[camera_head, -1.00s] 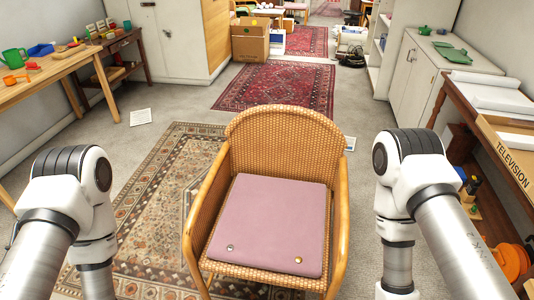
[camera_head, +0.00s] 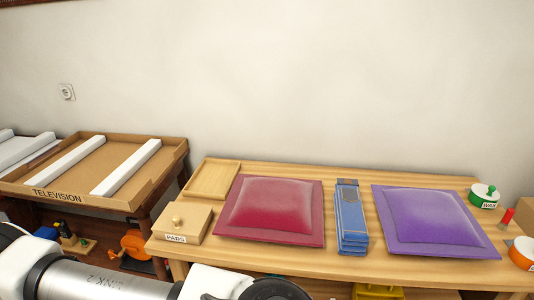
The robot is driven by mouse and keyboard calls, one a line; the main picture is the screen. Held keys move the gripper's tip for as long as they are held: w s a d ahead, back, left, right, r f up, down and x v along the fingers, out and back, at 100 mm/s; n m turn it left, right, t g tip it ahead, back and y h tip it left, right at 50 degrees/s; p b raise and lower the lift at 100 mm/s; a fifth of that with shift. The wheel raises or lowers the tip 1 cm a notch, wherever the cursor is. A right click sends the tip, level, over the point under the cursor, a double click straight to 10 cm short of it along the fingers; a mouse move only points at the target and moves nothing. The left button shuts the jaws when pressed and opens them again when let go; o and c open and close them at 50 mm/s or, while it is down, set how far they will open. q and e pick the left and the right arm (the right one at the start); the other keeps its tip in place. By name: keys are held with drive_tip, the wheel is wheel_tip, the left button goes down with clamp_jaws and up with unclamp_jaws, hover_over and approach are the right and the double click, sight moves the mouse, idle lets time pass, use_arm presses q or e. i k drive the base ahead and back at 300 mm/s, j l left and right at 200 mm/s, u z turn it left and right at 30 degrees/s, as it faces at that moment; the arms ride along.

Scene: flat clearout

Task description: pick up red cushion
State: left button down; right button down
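A red cushion (camera_head: 269,209) with a darker flat border lies on a wooden table (camera_head: 350,277), left of its middle. It lies flat, with nothing on it. One of my arms crosses the lower left of the view, below the table's front edge. Neither of my grippers shows in the view, and nothing is seen touching the cushion.
A purple cushion (camera_head: 432,219) lies to the right, with a blue folded item (camera_head: 351,220) between the cushions. A box marked PADS (camera_head: 182,222) and a wooden tray (camera_head: 211,179) sit left. A cardboard television box (camera_head: 128,188) stands further left. A green tin (camera_head: 484,196) stands right.

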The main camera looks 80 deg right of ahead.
sight(265, 209)
drive_tip(key=z, duration=3.4)
